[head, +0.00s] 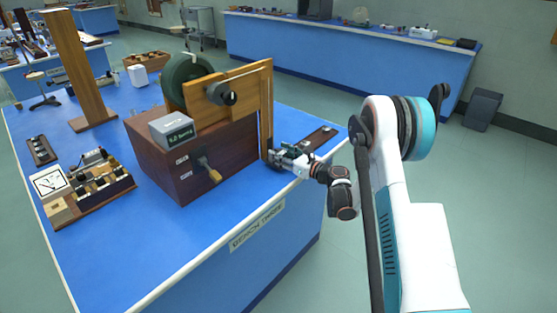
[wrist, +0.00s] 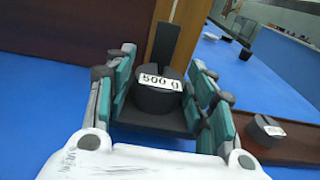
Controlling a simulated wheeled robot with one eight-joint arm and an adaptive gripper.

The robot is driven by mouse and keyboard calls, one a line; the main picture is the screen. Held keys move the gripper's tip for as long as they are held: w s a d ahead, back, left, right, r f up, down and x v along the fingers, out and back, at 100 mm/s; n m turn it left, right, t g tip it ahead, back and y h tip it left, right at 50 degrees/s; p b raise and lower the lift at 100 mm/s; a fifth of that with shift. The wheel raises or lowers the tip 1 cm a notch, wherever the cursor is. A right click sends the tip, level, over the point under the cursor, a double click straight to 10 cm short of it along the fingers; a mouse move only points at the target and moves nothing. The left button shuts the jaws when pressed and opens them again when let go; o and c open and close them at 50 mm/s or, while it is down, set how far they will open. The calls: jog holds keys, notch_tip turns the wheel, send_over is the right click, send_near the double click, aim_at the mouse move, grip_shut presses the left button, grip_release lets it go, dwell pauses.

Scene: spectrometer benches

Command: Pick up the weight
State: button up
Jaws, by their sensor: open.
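The weight (wrist: 158,100) is a dark grey cylinder with a white "500 g" label. In the wrist view it sits on a dark plate (wrist: 145,121) in front of a wooden post. My gripper (wrist: 163,60) is open, with one green-padded finger on each side of the weight. A gap seems to show on both sides, but I cannot tell whether a pad touches it. In the head view my gripper (head: 281,156) is at the foot of the wooden post (head: 265,110), where it largely hides the weight.
A wooden strip (head: 318,140) carries other dark weights, one (wrist: 264,130) close right of my gripper. The large wooden box (head: 190,160) with its wheel (head: 188,80) stands just left. A grey block (head: 171,129) rests on it. The bench's front edge is below my gripper.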

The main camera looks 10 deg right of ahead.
aim_at(278, 152)
jog(key=shift+w+a, duration=0.4)
jog(key=shift+w, duration=0.2)
jog(key=c, duration=1.2)
jog(key=shift+r, duration=0.15)
notch_tip(278, 152, up, 19)
jog(key=p, duration=0.7)
jog(key=s+f+m+t+h, duration=0.3)
jog(key=s+f+m+h, duration=0.1)
jog(key=h, duration=0.1)
jog(key=s+r+m+h, duration=0.3)
jog(key=s+r+h, duration=0.2)
jog(key=s+r, duration=0.2)
jog(key=shift+s+d, duration=0.3)
jog(key=shift+s, duration=0.35)
